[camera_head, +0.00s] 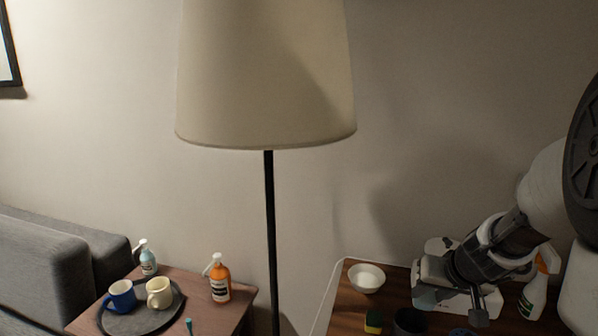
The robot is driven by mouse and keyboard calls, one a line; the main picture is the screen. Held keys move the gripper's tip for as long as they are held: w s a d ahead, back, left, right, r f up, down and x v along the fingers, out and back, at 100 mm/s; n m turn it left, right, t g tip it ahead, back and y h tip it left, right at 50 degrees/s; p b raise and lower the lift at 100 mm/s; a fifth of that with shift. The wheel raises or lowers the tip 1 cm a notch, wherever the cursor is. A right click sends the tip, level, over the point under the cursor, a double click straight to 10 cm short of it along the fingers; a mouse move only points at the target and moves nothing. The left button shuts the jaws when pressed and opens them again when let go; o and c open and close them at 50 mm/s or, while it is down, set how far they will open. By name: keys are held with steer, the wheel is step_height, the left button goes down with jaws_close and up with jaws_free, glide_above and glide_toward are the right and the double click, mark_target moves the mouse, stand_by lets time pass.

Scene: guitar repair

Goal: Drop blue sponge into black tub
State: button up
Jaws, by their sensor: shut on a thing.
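My gripper (478,314) reaches in from the right over the wooden table at the lower right, pointing down. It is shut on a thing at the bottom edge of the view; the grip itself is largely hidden. A small blue patch, which looks like the blue sponge (461,332), shows just below and left of the finger, mostly cut off by the frame. The black tub (409,321) is a dark round container left of my gripper, with its lower part cut off.
A green and yellow sponge (374,320) and a white bowl (366,278) lie left of the tub. A spray bottle (535,292) stands right of my gripper. A tall lamp (270,220) stands left of this table. A side table holds mugs on a tray (150,321) and an orange bottle (220,281).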

steer(key=shift+f+b, duration=0.3)
steer(key=shift+f, duration=0.5)
steer(key=o, duration=1)
